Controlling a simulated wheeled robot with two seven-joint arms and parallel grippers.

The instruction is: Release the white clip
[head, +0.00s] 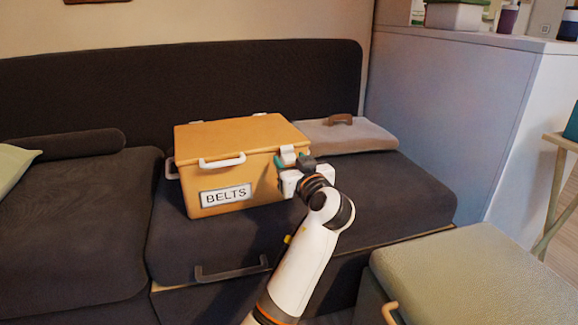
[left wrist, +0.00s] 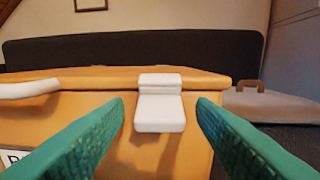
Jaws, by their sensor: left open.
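The white clip (left wrist: 160,108) sits on the right part of the front of an orange lidded box labelled BELTS, over the lid's edge. It also shows in the head view (head: 288,155). The orange box (head: 262,170) stands on the dark sofa with its lid down. My left gripper (left wrist: 160,112) is open in front of the box. Its two green fingers stand on either side of the clip, with gaps visible between the fingers and the clip. In the head view my left gripper (head: 294,166) partly hides the box's right front corner. My right gripper is not in view.
A white handle (head: 222,161) is on the box front, left of the clip. A grey folded item (head: 350,137) with a brown handle lies behind to the right. A light green padded seat (head: 470,275) is at lower right.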

